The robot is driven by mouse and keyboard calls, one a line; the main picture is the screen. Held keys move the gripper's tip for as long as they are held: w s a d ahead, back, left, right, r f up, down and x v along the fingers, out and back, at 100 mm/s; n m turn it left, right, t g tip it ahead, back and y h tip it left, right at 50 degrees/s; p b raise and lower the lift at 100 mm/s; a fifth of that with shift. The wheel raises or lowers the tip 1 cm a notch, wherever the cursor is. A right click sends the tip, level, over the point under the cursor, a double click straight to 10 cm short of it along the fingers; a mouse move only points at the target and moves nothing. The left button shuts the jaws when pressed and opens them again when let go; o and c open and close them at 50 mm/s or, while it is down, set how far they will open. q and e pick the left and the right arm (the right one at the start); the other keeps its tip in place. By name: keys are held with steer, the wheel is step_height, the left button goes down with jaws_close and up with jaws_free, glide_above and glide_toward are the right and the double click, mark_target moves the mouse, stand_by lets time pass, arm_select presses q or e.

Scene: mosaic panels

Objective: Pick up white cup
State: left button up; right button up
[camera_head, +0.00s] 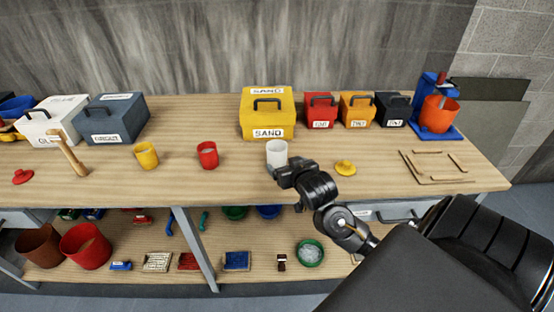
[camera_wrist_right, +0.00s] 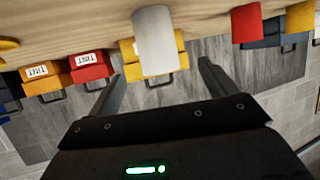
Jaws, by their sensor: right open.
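The white cup (camera_head: 277,152) stands upright near the front middle of the workbench. My right gripper (camera_head: 283,172) is close by, on the front side of the cup, and hides part of its lower side. In the right wrist view, which is upside down, the white cup (camera_wrist_right: 155,40) lies in line with the gap between the spread fingers of my right gripper (camera_wrist_right: 160,74). Clear space shows between each finger and the cup. The right gripper is open and empty. My left gripper is not in view.
A red cup (camera_head: 207,155) and a yellow cup (camera_head: 146,155) stand left of the white cup. A yellow sand box (camera_head: 267,113) is behind it. A yellow lid (camera_head: 345,168) lies to the right. Bare wood lies around the white cup on the workbench (camera_head: 240,175).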

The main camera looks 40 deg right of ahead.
mark_target(279, 157)
steer(key=p+x, duration=0.1)
steer(key=x, duration=0.4)
steer(key=shift+w+d, duration=0.15)
steer(key=shift+w, duration=0.2)
steer(key=shift+w+d, duration=0.1)
steer(key=shift+w, duration=0.05)
steer(key=p+x, duration=0.2)
steer(key=x, duration=0.2)
steer(key=shift+d+f, duration=0.2)
steer(key=shift+d, duration=0.05)
steer(key=shift+w+f, duration=0.15)
steer(key=shift+w, duration=0.1)
steer(key=c, duration=1.1)
